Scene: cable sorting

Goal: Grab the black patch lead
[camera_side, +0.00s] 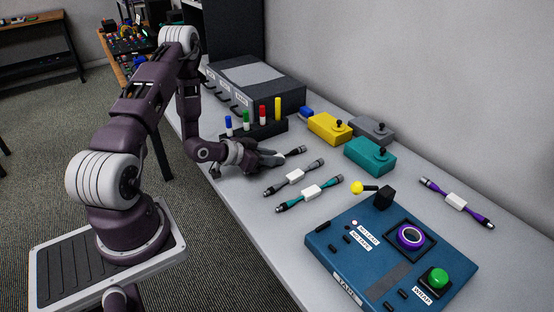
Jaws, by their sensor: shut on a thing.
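The black patch lead (295,151) lies low over the table, with one dark end sticking out to the right of my gripper. The rest of it is hidden by the fingers. My gripper (270,158) is shut on this lead, close to the table surface. A grey lead with a white tag (295,177) lies just in front of it, and a teal lead with a white tag (312,192) lies nearer the camera. A purple lead with a white tag (456,201) lies far to the right.
A black rack with coloured markers (254,128) stands right behind my gripper, before a grey drawer unit (255,85). A blue wrap station (375,265) fills the front right.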

